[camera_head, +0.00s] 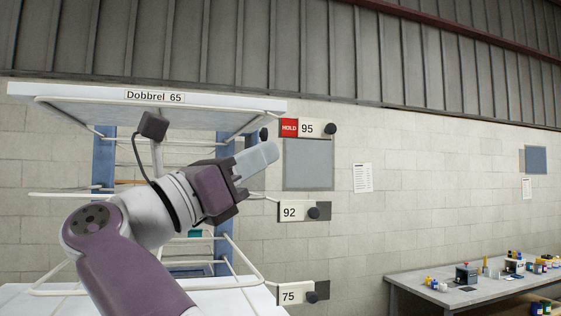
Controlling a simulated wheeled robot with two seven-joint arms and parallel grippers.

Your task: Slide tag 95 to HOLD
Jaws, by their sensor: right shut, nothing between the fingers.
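Tag 95 (311,129) is a white sliding plate on the right side of the rack, at upper centre. Its black knob (331,129) is at the right end, and a red HOLD field (289,128) shows at its left. My right gripper (270,152) is shut and empty, pointing up and right. Its fingertips appear just below and left of tag 95, apart from the knob; depth is hard to judge. My left gripper is not in view.
Tag 92 (289,212) and tag 75 (288,296) sit lower, each with dark grey at the right and no red showing. The white rack (60,95) labelled Dobbrel 65 stands behind my arm. A grey table (460,294) with small items is at lower right.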

